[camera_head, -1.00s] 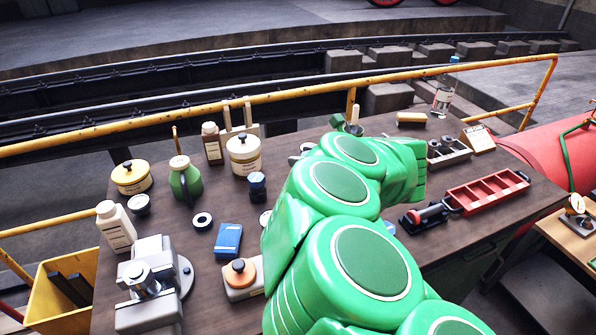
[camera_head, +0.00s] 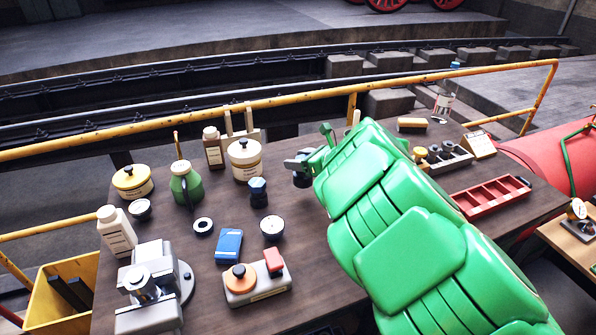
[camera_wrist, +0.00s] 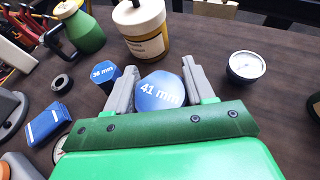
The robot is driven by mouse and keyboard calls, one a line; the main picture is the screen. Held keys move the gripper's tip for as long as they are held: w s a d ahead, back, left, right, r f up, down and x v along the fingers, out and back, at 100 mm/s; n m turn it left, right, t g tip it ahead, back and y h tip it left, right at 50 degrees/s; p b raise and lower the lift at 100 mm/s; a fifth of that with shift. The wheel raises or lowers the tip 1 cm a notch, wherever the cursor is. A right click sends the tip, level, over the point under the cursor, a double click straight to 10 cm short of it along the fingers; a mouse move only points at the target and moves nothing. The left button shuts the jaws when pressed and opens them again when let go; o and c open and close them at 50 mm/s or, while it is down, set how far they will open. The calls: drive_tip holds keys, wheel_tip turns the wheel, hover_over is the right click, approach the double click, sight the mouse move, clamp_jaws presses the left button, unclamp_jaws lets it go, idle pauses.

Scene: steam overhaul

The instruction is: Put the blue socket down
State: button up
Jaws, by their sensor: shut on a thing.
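My gripper (camera_wrist: 150,88) is shut on a blue socket marked 41 mm (camera_wrist: 160,92), with one grey jaw on each side of it. In the head view my gripper (camera_head: 299,166) is left of my green arm, above the middle of the bench, and the held socket (camera_head: 302,180) shows as a dark shape. I cannot tell whether its base touches the bench. A smaller blue socket marked 36 mm (camera_wrist: 103,76) stands upright just left of the left jaw in the wrist view. It also stands on the bench in the head view (camera_head: 258,192).
A cream jar (camera_head: 245,160) and green oil can (camera_head: 185,185) stand behind and left. A black ring (camera_head: 203,226), blue box (camera_head: 228,245) and round gauge (camera_head: 272,228) lie nearer. A red tray (camera_head: 492,197) is at right.

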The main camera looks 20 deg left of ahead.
drive_tip(key=shift+w+a+f, duration=0.2)
drive_tip(key=shift+w+f, duration=0.15)
drive_tip(key=shift+f, duration=0.65)
drive_tip(key=shift+w+a+f, duration=0.2)
drive_tip(key=shift+w+f, duration=0.15)
drive_tip(key=shift+f, duration=0.6)
drive_tip(key=shift+w+a+f, duration=0.2)
drive_tip(key=shift+w+f, duration=0.15)
drive_tip(key=shift+f, duration=0.65)
drive_tip(key=o, duration=1.5)
drive_tip(key=shift+f, duration=0.1)
drive_tip(key=shift+c, duration=0.2)
drive_tip(key=shift+d+r, duration=0.15)
drive_tip(key=shift+r, duration=0.05)
drive_tip(key=v, duration=1.1)
drive_tip(key=shift+s+d+r, duration=0.15)
drive_tip(key=shift+d+r, duration=0.05)
drive_tip(key=shift+d, duration=0.05)
drive_tip(key=shift+o, duration=0.3)
